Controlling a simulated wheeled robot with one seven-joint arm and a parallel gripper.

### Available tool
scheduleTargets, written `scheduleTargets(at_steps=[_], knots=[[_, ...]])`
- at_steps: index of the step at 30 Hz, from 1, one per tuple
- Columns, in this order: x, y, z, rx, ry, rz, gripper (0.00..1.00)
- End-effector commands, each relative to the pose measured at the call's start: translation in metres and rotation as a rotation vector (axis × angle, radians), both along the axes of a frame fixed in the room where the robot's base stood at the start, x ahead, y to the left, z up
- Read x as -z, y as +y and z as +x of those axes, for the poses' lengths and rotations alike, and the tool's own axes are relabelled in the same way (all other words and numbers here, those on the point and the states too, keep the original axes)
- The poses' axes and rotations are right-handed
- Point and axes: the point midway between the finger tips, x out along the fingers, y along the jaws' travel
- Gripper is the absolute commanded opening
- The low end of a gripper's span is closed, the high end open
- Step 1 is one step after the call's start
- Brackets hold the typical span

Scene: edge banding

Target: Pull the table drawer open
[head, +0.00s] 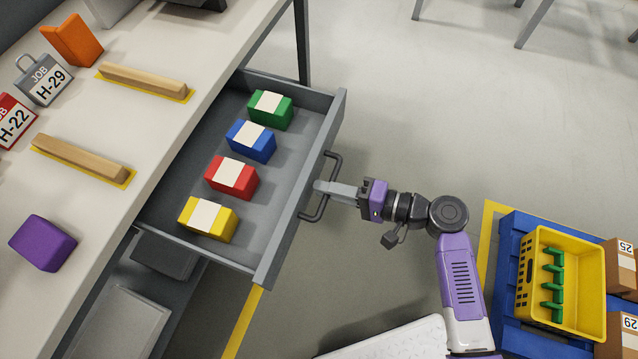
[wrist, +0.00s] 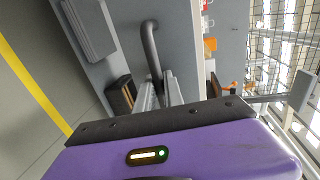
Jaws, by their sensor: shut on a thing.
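The table drawer (head: 277,219) is grey and stands well out from the table (head: 150,130). Four-sided and open on top, it shows a green block (head: 270,111), a blue block (head: 251,141), a red block (head: 232,177) and a yellow block (head: 208,219) inside, each with a white band. Its dark bar handle (head: 333,162) is on the front face. My gripper (head: 322,187) is at the middle of the handle, its fingers shut on it. In the wrist view the handle (wrist: 150,45) runs down between the two fingers (wrist: 159,92); the fingertips' contact is partly hidden.
On the tabletop lie two wooden strips (head: 146,82) (head: 80,158), a purple block (head: 42,243), an orange block (head: 73,40) and job tags (head: 43,80). A yellow crate (head: 589,285) stands on a blue pallet (head: 507,290) at right. The floor beyond the drawer is clear.

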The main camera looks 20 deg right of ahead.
Motion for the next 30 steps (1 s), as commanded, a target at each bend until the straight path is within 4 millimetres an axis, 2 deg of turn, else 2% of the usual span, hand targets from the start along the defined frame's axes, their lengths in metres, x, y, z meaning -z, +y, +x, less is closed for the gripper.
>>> scheduleTargets(at_steps=[9,10,12,13,23,30], knots=[[0.001,-0.001,0.0,0.003,0.0,-0.001,0.0],[0.001,-0.001,0.0,0.003,0.0,-0.001,0.16],[0.001,-0.001,0.0,0.003,0.0,-0.001,0.3],[0.0,-0.001,0.0,0.002,0.0,-0.001,0.34],[0.0,-0.002,-0.001,0.002,0.0,0.0,0.34],[-0.006,-0.027,-0.019,0.005,0.0,-0.001,0.34]])
